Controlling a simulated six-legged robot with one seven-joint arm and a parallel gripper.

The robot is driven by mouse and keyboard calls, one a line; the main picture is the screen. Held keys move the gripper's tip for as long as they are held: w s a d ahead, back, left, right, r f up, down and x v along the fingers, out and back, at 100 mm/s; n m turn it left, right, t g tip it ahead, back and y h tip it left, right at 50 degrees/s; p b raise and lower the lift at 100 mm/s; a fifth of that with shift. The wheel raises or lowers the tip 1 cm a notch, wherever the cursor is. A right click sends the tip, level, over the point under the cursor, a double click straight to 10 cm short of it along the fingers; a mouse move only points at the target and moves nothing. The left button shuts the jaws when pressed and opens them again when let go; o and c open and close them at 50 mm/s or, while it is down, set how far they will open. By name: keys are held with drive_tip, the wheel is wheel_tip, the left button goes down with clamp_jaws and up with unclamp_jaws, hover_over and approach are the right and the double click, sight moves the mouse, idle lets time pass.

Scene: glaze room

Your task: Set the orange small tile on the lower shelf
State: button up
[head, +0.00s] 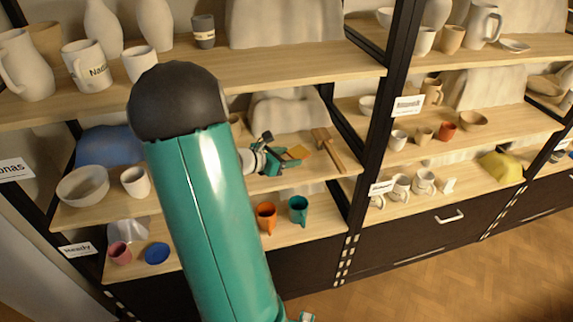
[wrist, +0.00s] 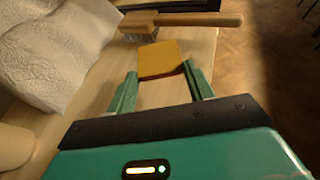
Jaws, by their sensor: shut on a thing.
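The orange small tile (head: 299,152) is at the middle shelf of the left unit, near the wooden-handled brush. It is a flat yellow-orange square in the wrist view (wrist: 160,58), between my fingertips. My gripper (head: 289,162) is shut on it, one finger at each side; it also shows in the wrist view (wrist: 159,75). I cannot tell whether the tile touches the shelf board. The lower shelf (head: 203,251) lies below, partly hidden by my arm.
A dark post (head: 385,110) stands to the right.

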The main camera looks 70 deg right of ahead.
sight(285, 171)
drive_tip(key=shift+w+d+f, duration=0.1)
drive_tip(key=shift+f, duration=1.6)
drive_tip(key=shift+f, duration=0.1)
drive_tip(key=o, duration=1)
drive_tip(key=shift+w+r, duration=0.15)
drive_tip(key=shift+r, duration=0.1)
drive_tip(key=v, duration=1.1)
drive_tip(key=shift+w+a, duration=0.15)
drive_tip(key=shift+a, duration=0.25)
